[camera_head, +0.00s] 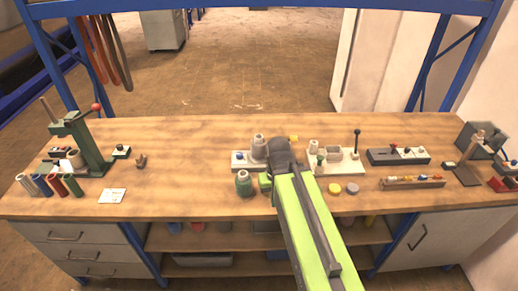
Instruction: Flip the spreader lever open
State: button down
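A white base plate (345,167) sits on the bench right of the centre, with small posts on it. A thin dark lever (357,142) with a black knob stands upright at its right back; it looks like the spreader lever, but I cannot be sure. My gripper (280,152) is at the end of my green and dark grey arm, left of this plate and apart from the lever. The arm hides the fingers, so their opening does not show.
A grey block with a cylinder (258,147) and a green jar (244,184) stand close left of my arm. A dark box with knobs (398,156) and a wooden rack (412,183) lie right. A green press (85,145) stands far left.

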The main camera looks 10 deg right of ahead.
aim_at(357, 132)
jog(key=z, duration=0.45)
jog(key=k, duration=0.1)
jog(key=u, duration=3.05)
jog(key=k, duration=1)
jog(key=z, duration=1.3)
jog(key=i, duration=1.05)
jog(key=u, duration=0.1)
